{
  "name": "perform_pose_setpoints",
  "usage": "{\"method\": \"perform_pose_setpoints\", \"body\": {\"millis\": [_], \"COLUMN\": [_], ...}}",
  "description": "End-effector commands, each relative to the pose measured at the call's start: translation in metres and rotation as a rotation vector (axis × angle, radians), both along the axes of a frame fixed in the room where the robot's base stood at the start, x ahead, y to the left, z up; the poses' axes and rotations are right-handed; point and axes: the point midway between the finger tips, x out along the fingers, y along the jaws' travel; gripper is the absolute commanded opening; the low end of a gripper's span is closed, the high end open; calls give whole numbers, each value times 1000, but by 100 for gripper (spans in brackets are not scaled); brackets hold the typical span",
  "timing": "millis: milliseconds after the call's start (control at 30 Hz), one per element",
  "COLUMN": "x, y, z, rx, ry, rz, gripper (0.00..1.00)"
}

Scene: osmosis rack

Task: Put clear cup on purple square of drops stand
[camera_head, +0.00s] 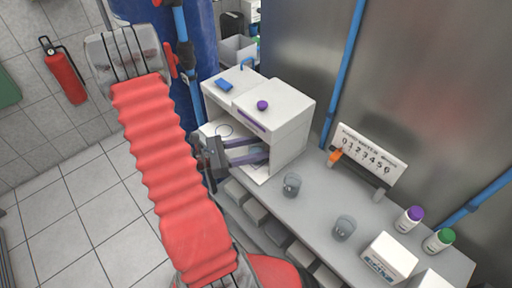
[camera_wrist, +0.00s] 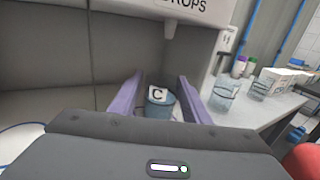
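The clear cup (camera_wrist: 160,106), bluish and see-through with a white "C" label, stands upright inside the drops stand, below its nozzle (camera_wrist: 170,30). The drops stand (camera_head: 290,130) is a white open-fronted box on the counter, and its "DROPS" lettering (camera_wrist: 190,5) shows in the wrist view. My gripper (camera_wrist: 160,90) reaches into the opening with its two purple fingers spread, one on each side of the cup. Slim gaps seem to separate fingers and cup. In the head view my gripper (camera_head: 250,152) also shows in the opening; the cup is hidden there. The purple square is not visible.
Two other cups stand on the counter, one nearer the stand (camera_head: 291,185) and one farther right (camera_head: 343,228). A numbered rack (camera_head: 365,158), a purple-capped bottle (camera_head: 408,220), a green-capped bottle (camera_head: 437,241) and a white box (camera_head: 389,259) are farther along. The stand's walls enclose my fingers.

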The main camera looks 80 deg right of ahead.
Motion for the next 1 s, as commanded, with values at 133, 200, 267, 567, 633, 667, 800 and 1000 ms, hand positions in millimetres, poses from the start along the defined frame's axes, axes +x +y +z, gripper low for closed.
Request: {"method": "perform_pose_setpoints", "body": {"millis": [133, 200, 267, 567, 633, 667, 800, 1000], "x": [0, 0, 0, 3, 9, 11, 26, 52], "y": [0, 0, 0, 1, 3, 4, 10, 20], "z": [0, 0, 0, 2, 2, 2, 2, 2], "rx": [0, 0, 0, -1, -1, -1, -1, 0], "ry": [0, 0, 0, 0, 1, 1, 0, 0], "rz": [0, 0, 0, 2, 3, 2, 3, 3], "gripper": [54, 55, 55, 55, 55, 55, 55, 55]}}
